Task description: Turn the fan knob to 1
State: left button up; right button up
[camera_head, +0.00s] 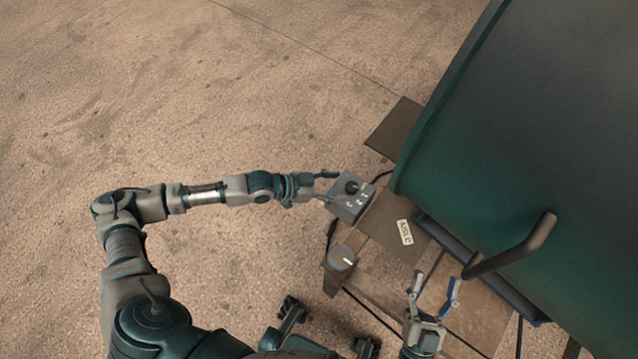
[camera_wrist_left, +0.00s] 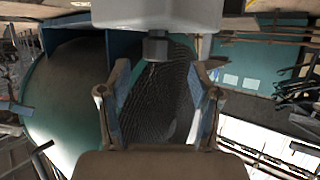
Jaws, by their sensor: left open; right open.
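A grey control box (camera_head: 345,208) with a black knob (camera_head: 352,187) and small white marks is near the middle of the head view. I cannot read the knob's setting. My left gripper (camera_head: 329,186) is open at the box's left side, its fingers pointing toward the knob. In the left wrist view a pale grey box (camera_wrist_left: 155,14) with a dark stub, seemingly the knob (camera_wrist_left: 155,48), lies just beyond the open left fingertips (camera_wrist_left: 162,78). Contact cannot be told. My right gripper (camera_head: 433,290) is open and empty at the lower right.
A round grey dial (camera_head: 342,257) with a white line sits below the box. A brown panel bears a white label (camera_head: 404,232). Bare floor (camera_head: 200,80) lies at the left.

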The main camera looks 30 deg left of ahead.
pick_arm(q)
jog(key=v, duration=0.6)
jog(key=shift+s+a, duration=0.15)
jog(key=shift+a, duration=0.25)
